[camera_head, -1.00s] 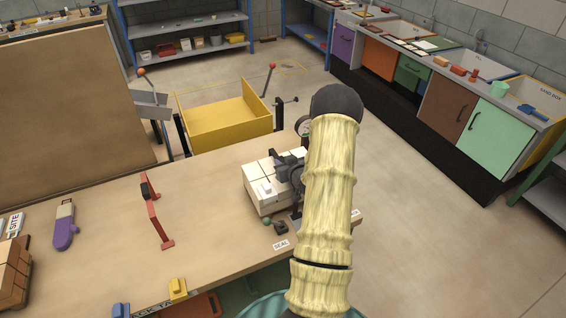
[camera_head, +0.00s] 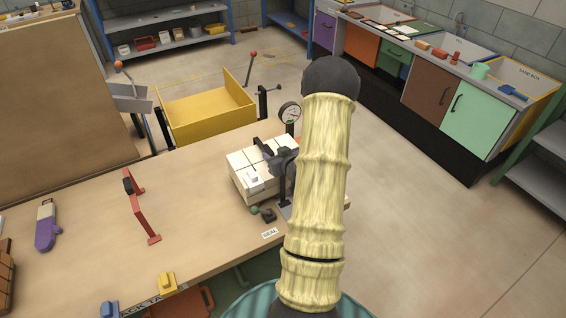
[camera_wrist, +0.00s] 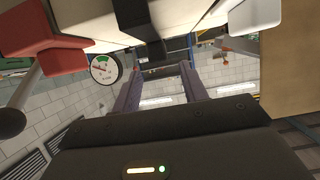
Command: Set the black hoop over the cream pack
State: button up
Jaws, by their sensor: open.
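The cream pack (camera_head: 243,187), a block of pale bricks with dark seams, sits near the right end of the wooden bench. A small white piece lies on its top. My gripper (camera_head: 270,157) is at the pack's right side, partly hidden by my forearm. In the wrist view my gripper (camera_wrist: 160,72) has two dark fingers, spread apart with nothing seen between them. Dark bars show around the pack's top right edge; I cannot tell which are the black hoop and which are my gripper. Pale surfaces fill the top of the wrist view, very close.
A pressure gauge (camera_head: 290,112) stands behind the pack. A green ball (camera_head: 254,210), a small dark block (camera_head: 268,216) and a SEAL label (camera_head: 270,233) lie in front. A red handle-like tool (camera_head: 140,213) is left. A yellow bin (camera_head: 210,115) is behind. The bench between tool and pack is clear.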

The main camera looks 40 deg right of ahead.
jog(key=b+v, duration=0.1)
jog(key=v, duration=0.5)
dwell(0.5)
jog(key=shift+a, duration=0.15)
jog(key=w+a+r+n+g, duration=0.1)
jog(key=w+a+g, duration=0.2)
jog(key=a, duration=0.4)
jog(key=s+a+r+g+y, duration=0.1)
jog(key=s+a, duration=0.3)
jog(key=a, duration=0.4)
jog(key=s+a+r+n+g+y, duration=0.1)
jog(key=s+a+g, duration=0.3)
jog(key=a, duration=0.4)
jog(key=s+a+r+g+y, duration=0.1)
jog(key=s+a+r+g, duration=0.1)
jog(key=a, duration=0.6)
jog(key=shift+s+r+n+g, duration=0.3)
jog(key=shift+s+r, duration=0.5)
jog(key=shift+s, duration=0.45)
jog(key=shift+a, duration=0.15)
